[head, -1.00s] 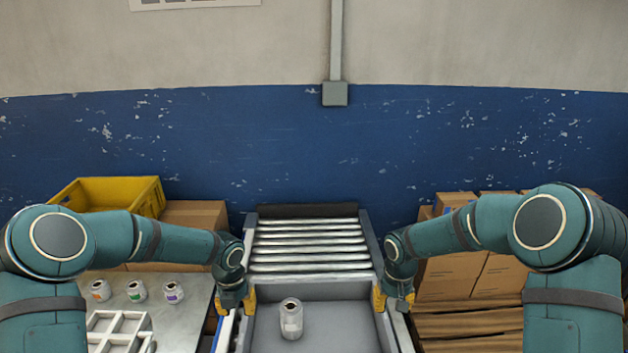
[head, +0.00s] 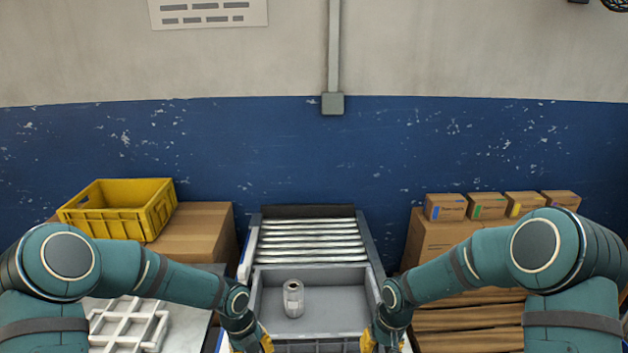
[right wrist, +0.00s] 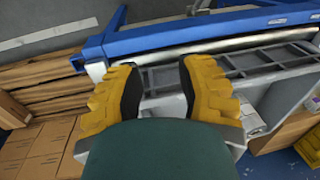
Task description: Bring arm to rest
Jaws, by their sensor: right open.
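My left gripper (head: 262,340), with yellow fingers, is at the lower left of the grey tote (head: 335,285) in the head view; its finger gap is not clear. My right gripper (head: 370,342) is by the tote's lower right corner. In the right wrist view its two yellow fingers (right wrist: 160,75) stand apart, open, with the ribbed grey tote side beyond them. I cannot tell whether they touch it. One pale can (head: 293,299) stands upright inside the tote.
A roller conveyor (head: 308,238) lies behind the tote, against the blue wall. A yellow crate (head: 118,222) and cardboard boxes are at left. Stacked cartons (head: 430,240) with small boxes on top are at right. A white divider (head: 128,325) lies on the left table.

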